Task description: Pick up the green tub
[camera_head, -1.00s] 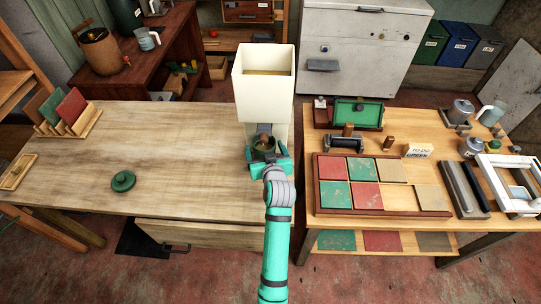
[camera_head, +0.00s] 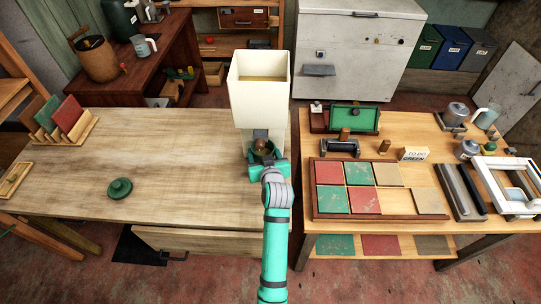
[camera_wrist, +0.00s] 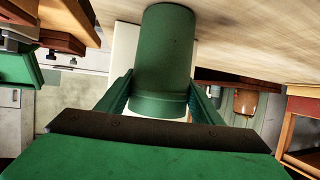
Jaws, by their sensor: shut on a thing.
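The green tub (camera_wrist: 163,60) is a plain cylinder held between my gripper's two fingers in the wrist view, where the picture is upside down. In the head view the tub (camera_head: 260,157) shows small and dark, just below the cream hopper (camera_head: 258,103) on the wooden table. My gripper (camera_head: 267,168) is shut on it from the near side. I cannot tell whether the tub touches the table or the hopper stand. A round green lid with a knob (camera_head: 120,188) lies on the table to the left.
The wooden table (camera_head: 185,150) has free room left of my gripper. A rack of coloured panels (camera_head: 66,123) stands at its far left. The right table holds a tray of red, green and tan tiles (camera_head: 352,215), metal rails and pots. A brown knob (camera_head: 261,145) sits under the hopper.

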